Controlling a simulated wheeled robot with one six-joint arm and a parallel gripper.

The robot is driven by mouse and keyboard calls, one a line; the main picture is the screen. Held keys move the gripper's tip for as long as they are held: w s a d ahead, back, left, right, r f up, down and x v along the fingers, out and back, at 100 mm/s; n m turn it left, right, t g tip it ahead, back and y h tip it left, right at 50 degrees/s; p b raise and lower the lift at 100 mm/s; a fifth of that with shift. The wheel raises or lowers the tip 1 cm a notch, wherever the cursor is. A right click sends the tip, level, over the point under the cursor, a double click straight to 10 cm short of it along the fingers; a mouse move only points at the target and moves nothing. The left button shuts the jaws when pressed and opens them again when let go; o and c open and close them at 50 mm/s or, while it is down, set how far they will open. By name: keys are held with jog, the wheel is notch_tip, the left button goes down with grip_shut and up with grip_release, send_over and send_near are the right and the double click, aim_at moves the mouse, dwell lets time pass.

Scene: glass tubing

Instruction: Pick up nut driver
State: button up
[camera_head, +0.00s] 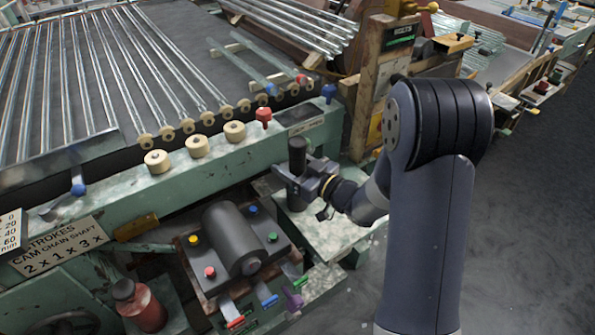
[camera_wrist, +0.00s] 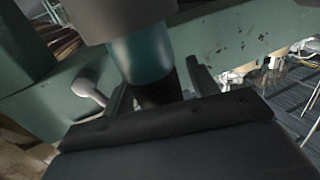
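An upright dark cylinder (camera_head: 297,150) with a black top stands at the right end of the green machine; it may be the nut driver, but I cannot be sure. My gripper (camera_head: 288,178) is level with it, reaching in from the right, with its fingers around the cylinder's middle. In the wrist view, the teal and black cylinder (camera_wrist: 142,58) lies between the two fingers of my gripper (camera_wrist: 160,92). Contact on both sides is not clear. The cylinder's lower part is partly hidden by my gripper.
A dark motor-like cylinder (camera_head: 234,238) with coloured knobs sits left of my gripper. The green machine rail (camera_head: 190,170) carries cream rollers (camera_head: 197,146) and a red knob (camera_head: 263,115). Glass tubes (camera_head: 110,70) lie behind. A wooden post (camera_head: 376,85) stands close behind my arm. Grey floor is clear at right.

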grip_shut()
jog(key=shift+r, duration=0.1)
dwell(0.3)
jog(key=shift+r, duration=0.15)
